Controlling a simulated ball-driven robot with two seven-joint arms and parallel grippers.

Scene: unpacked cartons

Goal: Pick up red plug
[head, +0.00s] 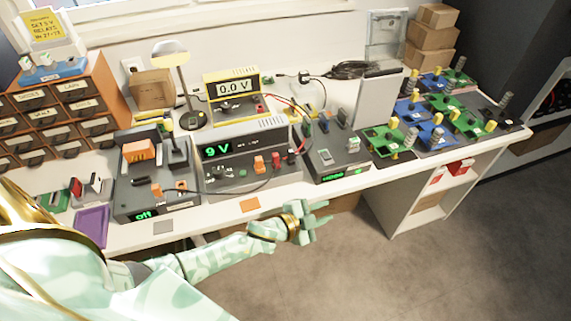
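Two small red plugs, one (277,160) and a darker one (291,157), stand at the right front of the grey power supply (225,171), which reads 9 V. I cannot tell which one the task means. An orange plug (259,164) stands just left of them. My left gripper (325,212) is in front of the bench's front edge, below and to the right of these plugs. Its fingers look apart with nothing between them, and it touches no plug. My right gripper is not in view.
The white bench (342,190) holds a grey box with a black lever (155,203), a yellow meter reading 0.0 V (236,90), a lamp (170,50), and green and blue boards at right. A purple tray (91,226) lies at left. Open floor lies in front.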

